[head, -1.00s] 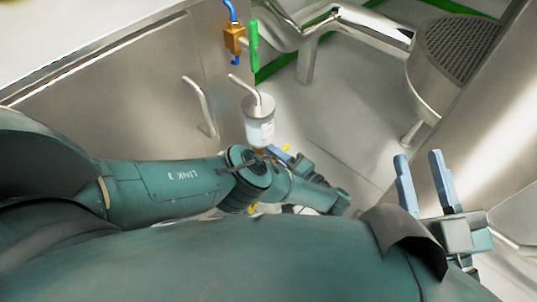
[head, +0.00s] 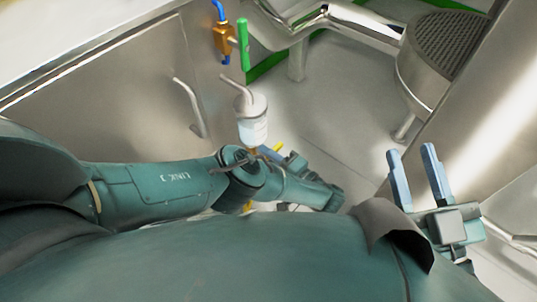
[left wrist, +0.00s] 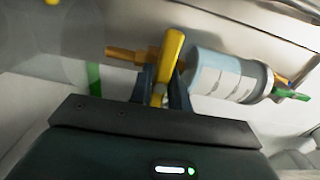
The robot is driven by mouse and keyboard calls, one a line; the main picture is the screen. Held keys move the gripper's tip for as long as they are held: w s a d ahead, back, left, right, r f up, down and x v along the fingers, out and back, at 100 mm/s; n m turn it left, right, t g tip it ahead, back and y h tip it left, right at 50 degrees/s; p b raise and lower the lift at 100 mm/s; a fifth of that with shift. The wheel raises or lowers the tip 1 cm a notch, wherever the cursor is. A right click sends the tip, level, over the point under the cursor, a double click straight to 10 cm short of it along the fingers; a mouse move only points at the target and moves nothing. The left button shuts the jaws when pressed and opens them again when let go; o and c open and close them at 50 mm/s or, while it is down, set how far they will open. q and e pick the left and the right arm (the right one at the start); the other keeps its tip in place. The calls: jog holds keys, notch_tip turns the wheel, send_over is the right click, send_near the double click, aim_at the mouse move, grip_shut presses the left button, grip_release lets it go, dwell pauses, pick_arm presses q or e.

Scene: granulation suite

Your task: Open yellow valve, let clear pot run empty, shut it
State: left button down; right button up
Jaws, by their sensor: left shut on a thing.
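The clear pot (head: 252,110) hangs above my left gripper in the head view, with a bent pipe at its top. Its body and a pale label show in the left wrist view (left wrist: 222,76). I cannot tell its liquid level. The yellow valve handle (left wrist: 172,55) rises between the fingers of my left gripper (left wrist: 160,88), which is shut on it. A bit of the yellow handle (head: 278,147) shows in the head view beside that gripper (head: 285,155), whose fingers are mostly hidden. My right gripper (head: 412,178) is open and empty, away to the right.
A brass valve with a green handle (head: 243,45) and blue hose is above the pot. A bent steel handle (head: 190,105) is on the left panel. A grated steel drum (head: 440,50) stands upper right.

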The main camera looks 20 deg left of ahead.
pick_arm(q)
jog(key=n, duration=0.3)
jog(key=shift+n, duration=0.9)
jog(key=n, duration=0.3)
jog(key=shift+a+n+b, duration=0.1)
jog(key=shift+n+b, duration=0.2)
jog(key=shift+b, duration=0.1)
jog(key=n, duration=0.7)
jog(key=shift+b, duration=0.35)
jog(key=shift+n, duration=0.7)
pick_arm(e)
jog(key=shift+w+d+r+n+t+y, duration=0.1)
jog(key=shift+w+r+n+t+y, duration=0.15)
jog(key=shift+r+n+t+y, duration=0.55)
jog(key=shift+r+g, duration=0.2)
jog(key=shift+g, duration=0.1)
